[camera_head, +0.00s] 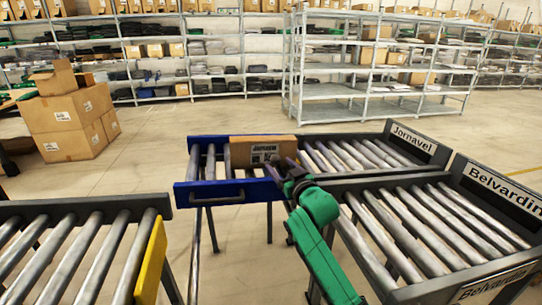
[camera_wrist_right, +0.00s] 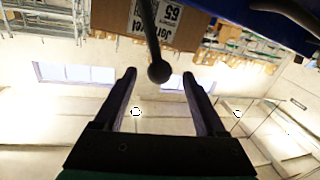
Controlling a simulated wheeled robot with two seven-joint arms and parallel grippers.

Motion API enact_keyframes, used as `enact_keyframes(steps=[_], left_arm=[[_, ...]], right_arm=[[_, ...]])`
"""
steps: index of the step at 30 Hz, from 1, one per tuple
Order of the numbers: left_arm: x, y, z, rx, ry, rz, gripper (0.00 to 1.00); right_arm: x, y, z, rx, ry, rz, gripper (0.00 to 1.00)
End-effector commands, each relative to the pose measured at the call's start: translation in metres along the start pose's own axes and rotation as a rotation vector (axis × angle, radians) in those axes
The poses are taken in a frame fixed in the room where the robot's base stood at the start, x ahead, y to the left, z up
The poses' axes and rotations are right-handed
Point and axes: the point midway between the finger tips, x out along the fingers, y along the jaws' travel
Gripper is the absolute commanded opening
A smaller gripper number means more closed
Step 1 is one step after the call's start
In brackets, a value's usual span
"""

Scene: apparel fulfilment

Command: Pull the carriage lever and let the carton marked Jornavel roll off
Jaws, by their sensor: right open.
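The brown carton marked Jornavel (camera_head: 254,142) rests on the rollers of the blue carriage (camera_head: 236,196); its label side also shows upside down at the top of the right wrist view (camera_wrist_right: 108,14). The carriage lever (camera_wrist_right: 158,72), a dark rod with a ball knob, shows in the right wrist view; in the head view my gripper covers it. My right gripper (camera_head: 286,172) is at the carriage's front right, just before the carton. Its open fingers (camera_wrist_right: 159,78) stand on either side of the knob, with no clear contact. My left gripper is out of view.
The Jornavel roller lane (camera_head: 398,134) lies right of the carriage, with the Belvardin lane (camera_head: 458,168) in front of it. A roller conveyor with a yellow end stop (camera_head: 151,262) is at lower left. Stacked cartons (camera_head: 66,124) and shelving stand behind.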

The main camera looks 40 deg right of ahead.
Motion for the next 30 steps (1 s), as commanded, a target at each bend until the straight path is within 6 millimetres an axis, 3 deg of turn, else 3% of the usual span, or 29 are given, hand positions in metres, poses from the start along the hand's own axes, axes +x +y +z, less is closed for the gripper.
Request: enact_keyframes(steps=[3, 7, 12, 18, 24, 30], left_arm=[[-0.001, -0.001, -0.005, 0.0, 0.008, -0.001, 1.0], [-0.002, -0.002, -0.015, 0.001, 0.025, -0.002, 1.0], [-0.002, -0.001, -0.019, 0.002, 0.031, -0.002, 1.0], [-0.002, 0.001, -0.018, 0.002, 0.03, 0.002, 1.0], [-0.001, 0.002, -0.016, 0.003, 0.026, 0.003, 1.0], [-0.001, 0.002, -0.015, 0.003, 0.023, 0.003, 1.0]], right_arm=[[0.032, 0.001, -0.002, -0.001, 0.001, 0.002, 0.73], [0.057, 0.001, -0.001, -0.001, 0.0, 0.001, 0.73], [0.069, 0.0, 0.0, -0.002, 0.0, 0.0, 0.73], [0.07, 0.0, 0.0, -0.002, -0.001, 0.0, 0.73], [0.069, 0.0, 0.0, -0.002, -0.001, 0.0, 0.0], [0.069, 0.0, 0.0, -0.002, -0.001, 0.0, 0.0]])
